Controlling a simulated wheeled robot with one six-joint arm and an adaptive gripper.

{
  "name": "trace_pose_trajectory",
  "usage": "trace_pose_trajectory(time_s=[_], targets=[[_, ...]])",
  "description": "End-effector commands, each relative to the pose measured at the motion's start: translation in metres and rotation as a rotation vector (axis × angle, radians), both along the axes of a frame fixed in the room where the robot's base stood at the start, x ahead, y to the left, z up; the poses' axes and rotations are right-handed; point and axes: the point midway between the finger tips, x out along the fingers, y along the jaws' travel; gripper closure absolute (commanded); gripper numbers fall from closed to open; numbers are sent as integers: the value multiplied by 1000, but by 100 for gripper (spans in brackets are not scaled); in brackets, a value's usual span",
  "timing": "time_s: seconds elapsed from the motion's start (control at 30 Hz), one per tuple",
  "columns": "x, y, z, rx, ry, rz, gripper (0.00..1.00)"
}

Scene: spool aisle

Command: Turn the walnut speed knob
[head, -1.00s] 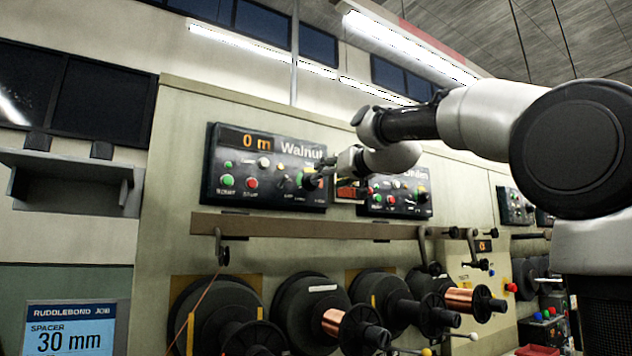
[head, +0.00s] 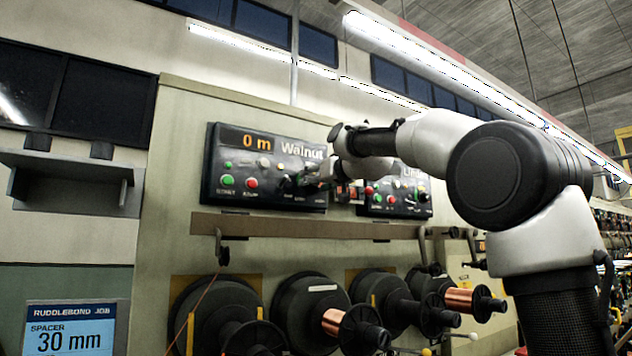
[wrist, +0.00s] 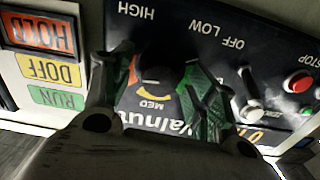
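The Walnut panel (head: 265,140) is a dark box on the machine's face, its orange display (head: 247,139) reading 0 m. In the wrist view the panel appears upside down. A dark round knob (wrist: 157,78) shows there among the labels HIGH, MED, LOW and OFF. My gripper (wrist: 160,66) is open, with a green-padded finger on either side of the knob. Whether the pads touch it I cannot tell. In the head view my gripper (head: 302,181) is at the panel's lower right and largely hides the knob.
A second dark panel (head: 395,205) sits just right of the Walnut panel. HOLD (wrist: 40,36), DOFF and RUN labels lie beside my gripper. A brown rail (head: 290,227) runs below the panels, above several wire spools (head: 310,300). A job screen (head: 70,330) stands lower left.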

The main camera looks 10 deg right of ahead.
Motion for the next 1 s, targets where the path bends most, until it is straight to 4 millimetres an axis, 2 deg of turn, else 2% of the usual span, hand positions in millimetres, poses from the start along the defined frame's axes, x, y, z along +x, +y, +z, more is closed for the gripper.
trace_pose_trajectory(time_s=[0.03,0.23,0.67,0.7,0.8,1.0], targets=[[0,0,0,0,0,0,51],[0,0,0,0,0,0,87],[0,0,-1,-51,-15,0,88],[0,0,-1,-51,-15,0,60],[0,0,-1,-50,-15,0,42],[0,0,0,-50,-15,0,42]])
